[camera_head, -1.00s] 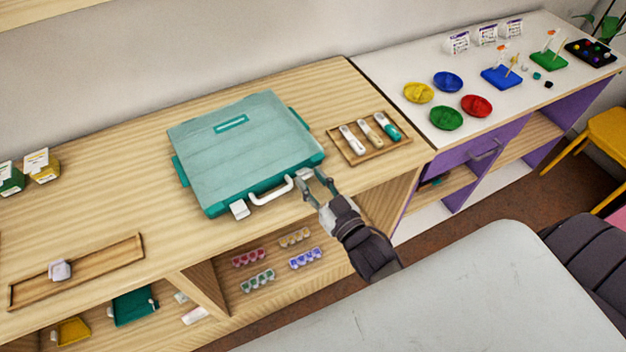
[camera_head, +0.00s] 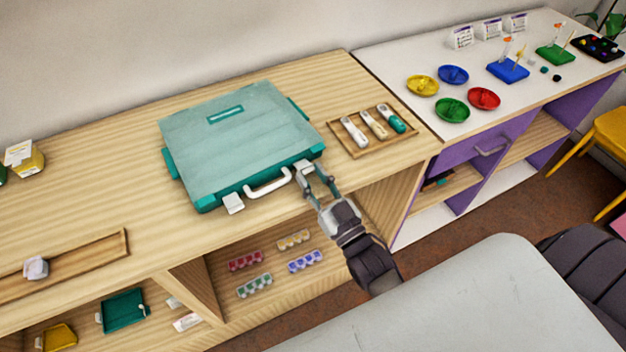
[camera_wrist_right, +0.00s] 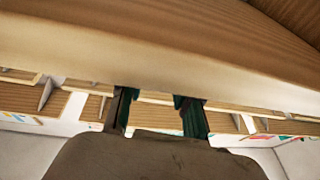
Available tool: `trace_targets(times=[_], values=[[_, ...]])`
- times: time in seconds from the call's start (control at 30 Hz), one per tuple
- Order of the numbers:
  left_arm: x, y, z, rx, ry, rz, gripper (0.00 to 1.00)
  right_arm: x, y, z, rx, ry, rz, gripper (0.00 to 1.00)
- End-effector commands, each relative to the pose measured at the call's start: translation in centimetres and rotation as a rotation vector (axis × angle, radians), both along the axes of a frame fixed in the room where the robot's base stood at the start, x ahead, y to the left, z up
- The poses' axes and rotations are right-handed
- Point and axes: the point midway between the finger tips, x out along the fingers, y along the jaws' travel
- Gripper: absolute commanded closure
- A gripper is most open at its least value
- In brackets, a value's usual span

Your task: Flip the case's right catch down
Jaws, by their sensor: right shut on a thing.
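The teal case (camera_head: 225,150) lies closed on the wooden shelf top, its white handle (camera_head: 268,183) toward the front edge. The white left catch (camera_head: 233,203) hangs at the front, left of the handle. The white right catch (camera_head: 304,167) is right of the handle, partly covered by the fingers. My right gripper (camera_head: 311,177) reaches in from the front right and is shut on the right catch. In the right wrist view the dark fingers (camera_wrist_right: 157,108) show apart, below a blurred wooden edge; the catch cannot be made out there. My left gripper is not in view.
A wooden tray (camera_head: 352,152) with several handled tools lies right of the case. Another wooden tray (camera_head: 100,249) is at the front left. Coloured dishes stand on the white top further right. Bead strips lie in the open shelf below the case.

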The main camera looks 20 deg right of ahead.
Motion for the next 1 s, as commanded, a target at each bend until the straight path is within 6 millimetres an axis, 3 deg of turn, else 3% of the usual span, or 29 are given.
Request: trace_targets(times=[0.13,0.17,0.23,0.63,1.0], values=[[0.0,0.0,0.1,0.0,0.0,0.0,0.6,0.0,0.0,0.0,-0.001,0.003,-0.001,1.0],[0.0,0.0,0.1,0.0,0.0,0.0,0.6,0.0,0.0,0.0,-0.001,0.003,-0.001,0.66],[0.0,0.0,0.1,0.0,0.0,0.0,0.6,0.0,0.0,0.0,-0.001,0.003,-0.001,0.56],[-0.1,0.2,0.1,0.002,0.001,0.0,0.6,-0.8,-0.1,-0.3,-0.001,0.005,0.0,0.56],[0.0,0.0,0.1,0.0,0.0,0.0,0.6,-7.9,-1.1,-2.2,-0.002,0.008,-0.001,0.56]])
